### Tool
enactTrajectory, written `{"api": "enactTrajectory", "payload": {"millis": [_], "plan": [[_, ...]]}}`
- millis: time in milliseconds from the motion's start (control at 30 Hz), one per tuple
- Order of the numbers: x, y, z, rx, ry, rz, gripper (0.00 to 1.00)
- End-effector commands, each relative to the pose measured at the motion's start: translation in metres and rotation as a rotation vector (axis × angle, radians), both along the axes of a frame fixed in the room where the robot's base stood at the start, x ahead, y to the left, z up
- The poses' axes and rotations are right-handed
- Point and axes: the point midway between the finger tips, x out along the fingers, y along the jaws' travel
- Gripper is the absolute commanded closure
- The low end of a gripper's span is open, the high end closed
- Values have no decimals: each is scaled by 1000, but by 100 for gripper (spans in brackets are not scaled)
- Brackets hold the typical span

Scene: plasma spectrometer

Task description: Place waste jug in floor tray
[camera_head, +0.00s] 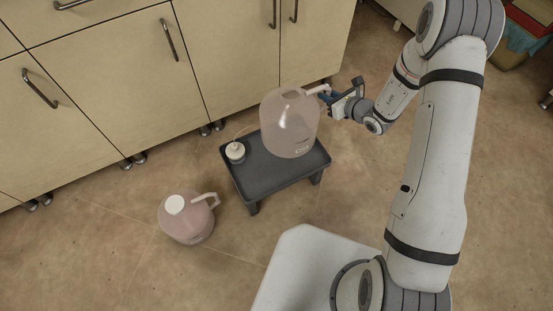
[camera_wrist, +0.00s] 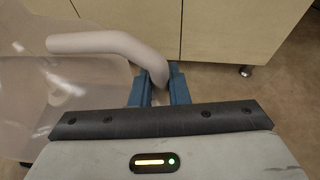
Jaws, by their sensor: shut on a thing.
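A translucent pinkish jug (camera_head: 289,124) is at the dark grey floor tray (camera_head: 262,184), which stands on short legs. The jug covers the tray's right and back part; I cannot tell whether it touches the tray. My gripper (camera_head: 327,96) is shut on the jug's handle at its right side. In the wrist view, the blue fingers (camera_wrist: 160,90) close around the lower end of the pale handle (camera_wrist: 110,44). A second pinkish jug (camera_head: 187,218) with a white cap stands on the floor to the left of the tray.
A small white-capped bottle (camera_head: 235,152) is at the tray's left corner, with a thin tube rising from it. Beige cabinets (camera_head: 120,85) with dark handles line the back. A bin with red and teal contents (camera_head: 528,30) is at top right. Floor at lower left is clear.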

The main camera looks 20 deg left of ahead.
Motion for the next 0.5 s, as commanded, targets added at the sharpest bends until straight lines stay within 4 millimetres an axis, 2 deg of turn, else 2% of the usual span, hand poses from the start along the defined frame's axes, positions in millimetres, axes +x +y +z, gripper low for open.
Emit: {"api": "enactTrajectory", "payload": {"millis": [100, 400, 500], "plan": [[-4, 10, -14, 3, 2, 31, 100], [-5, 11, -65, 4, 3, 35, 100], [-5, 11, -75, 4, 1, 35, 100]]}}
